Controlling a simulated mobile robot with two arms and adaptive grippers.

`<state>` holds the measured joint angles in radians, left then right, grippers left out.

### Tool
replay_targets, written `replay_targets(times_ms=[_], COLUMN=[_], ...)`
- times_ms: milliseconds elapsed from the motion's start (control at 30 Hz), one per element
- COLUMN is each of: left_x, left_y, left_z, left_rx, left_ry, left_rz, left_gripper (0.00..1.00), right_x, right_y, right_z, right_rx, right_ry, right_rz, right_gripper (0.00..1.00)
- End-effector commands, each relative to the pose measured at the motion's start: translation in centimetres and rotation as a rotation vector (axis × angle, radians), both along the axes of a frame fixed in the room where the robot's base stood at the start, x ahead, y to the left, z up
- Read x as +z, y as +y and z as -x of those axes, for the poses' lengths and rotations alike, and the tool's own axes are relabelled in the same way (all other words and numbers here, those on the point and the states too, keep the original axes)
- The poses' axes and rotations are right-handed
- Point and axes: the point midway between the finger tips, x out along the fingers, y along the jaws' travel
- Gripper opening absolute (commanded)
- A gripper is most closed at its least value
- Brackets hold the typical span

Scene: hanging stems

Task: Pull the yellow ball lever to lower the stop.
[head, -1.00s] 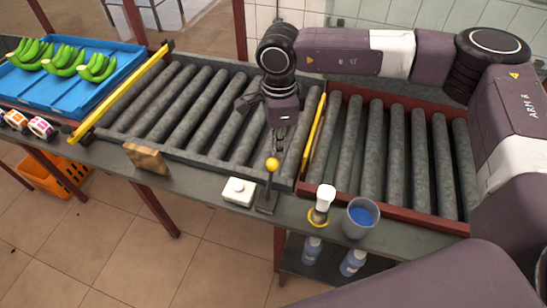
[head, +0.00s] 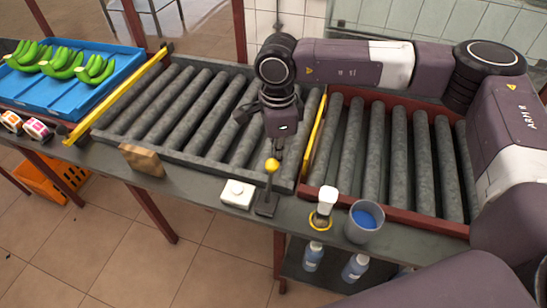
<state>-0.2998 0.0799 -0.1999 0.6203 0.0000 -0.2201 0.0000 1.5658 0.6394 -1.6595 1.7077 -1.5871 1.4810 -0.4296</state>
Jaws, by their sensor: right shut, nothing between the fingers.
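The yellow ball lever (head: 272,166) stands on a dark base on the front ledge of the conveyor, its ball at the top of a thin upright rod. My right gripper (head: 278,153) points down just behind the ball, its fingers shut and empty, partly hidden by its own housing. Whether the fingertips touch the ball I cannot tell. One yellow bar (head: 314,136) stands raised between the two roller sections, just right of the gripper. Another yellow bar (head: 117,96) crosses the left end of the rollers. My left gripper is not in view.
On the ledge are a white button box (head: 237,194), a wooden block (head: 142,159), a white-handled brush (head: 325,205) and a grey cup with blue contents (head: 364,221). A blue tray (head: 78,105) of green bananas lies at the left. The rollers (head: 190,110) are bare.

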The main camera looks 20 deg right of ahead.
Motion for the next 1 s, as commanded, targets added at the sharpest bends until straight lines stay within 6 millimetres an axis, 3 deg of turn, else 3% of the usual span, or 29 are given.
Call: replay_targets(times_ms=[1000], left_x=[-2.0], left_y=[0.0], left_z=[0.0], left_rx=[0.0], left_ry=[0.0], left_rz=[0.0], left_gripper=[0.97], right_x=[-0.1], right_y=[4.1], right_z=[6.0], right_rx=[0.005], right_ry=[0.001], right_rz=[-0.002], right_gripper=[0.0])
